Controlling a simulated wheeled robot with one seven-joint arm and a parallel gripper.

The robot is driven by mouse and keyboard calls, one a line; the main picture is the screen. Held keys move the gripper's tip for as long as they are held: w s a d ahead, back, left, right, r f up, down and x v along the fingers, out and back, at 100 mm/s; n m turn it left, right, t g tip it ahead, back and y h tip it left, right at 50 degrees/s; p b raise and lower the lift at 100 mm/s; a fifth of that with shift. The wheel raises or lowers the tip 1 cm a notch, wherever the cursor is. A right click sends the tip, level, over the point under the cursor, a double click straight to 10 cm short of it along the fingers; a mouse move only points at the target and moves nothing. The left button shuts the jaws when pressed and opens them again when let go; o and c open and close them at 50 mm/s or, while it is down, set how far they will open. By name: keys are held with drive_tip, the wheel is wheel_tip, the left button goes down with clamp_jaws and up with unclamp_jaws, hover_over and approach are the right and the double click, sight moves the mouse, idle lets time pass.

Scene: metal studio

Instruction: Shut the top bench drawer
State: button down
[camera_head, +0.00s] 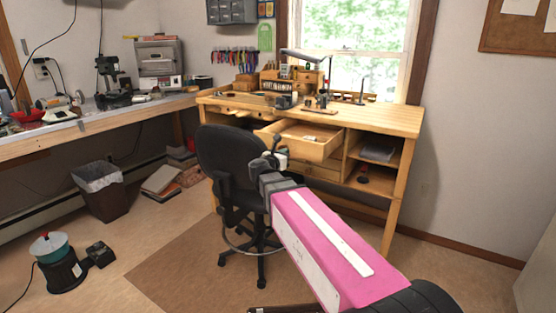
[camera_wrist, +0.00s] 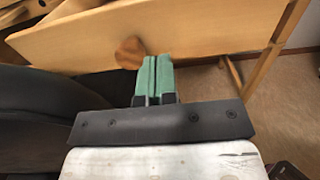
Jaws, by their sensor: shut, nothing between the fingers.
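The top drawer (camera_head: 316,148) of the wooden bench (camera_head: 375,118) is pulled out, and its open inside holds a few small items. In the wrist view its wooden front (camera_wrist: 190,32) fills the upper part, with a round wooden knob (camera_wrist: 130,52) on it. My gripper (camera_wrist: 154,60) is shut and empty, its green fingertips pressed together just right of the knob and overlapping it in the picture. I cannot tell whether they touch the drawer front. In the head view my gripper (camera_head: 269,150) is in front of the drawer's left part, partly hidden by my arm.
A black office chair (camera_head: 232,165) stands close to the left of my arm, and its dark back also shows in the wrist view (camera_wrist: 40,115). Open shelves (camera_head: 375,165) are right of the drawer. A waste bin (camera_head: 101,190) stands at the left. The floor at right is clear.

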sight(292, 148)
drive_tip(key=shift+x, duration=2.2)
drive_tip(key=x, duration=2.7)
drive_tip(key=shift+w+d, duration=0.25)
drive_tip(key=shift+w, duration=0.05)
drive_tip(key=shift+w+d, duration=0.15)
drive_tip(key=shift+w, duration=0.1)
